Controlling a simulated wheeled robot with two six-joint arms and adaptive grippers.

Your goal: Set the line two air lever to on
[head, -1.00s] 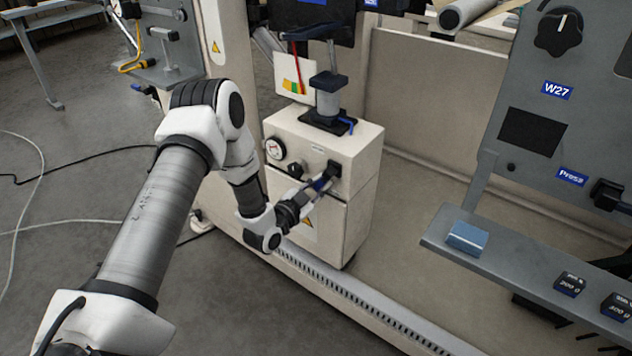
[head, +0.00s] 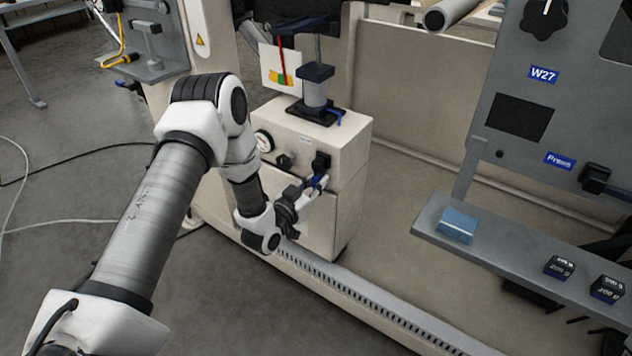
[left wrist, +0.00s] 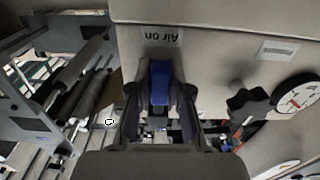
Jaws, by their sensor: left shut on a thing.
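The air lever is a blue handle on a black valve body (head: 321,159) at the front of a cream box (head: 345,133) in the head view. My left gripper (head: 312,184) reaches it from the lower left. In the left wrist view, the blue lever (left wrist: 160,80) stands between the two dark fingers of my left gripper (left wrist: 160,95), which is shut on it. An "Air on" label (left wrist: 162,36) shows upside down just beyond the lever's end. The fingers hide part of the lever and its pivot. My right gripper is in neither view.
A dial gauge (head: 264,141) and a black knob (head: 285,161) sit left of the valve. A black-and-grey post (head: 316,90) stands on the box. Floor right of the box is clear.

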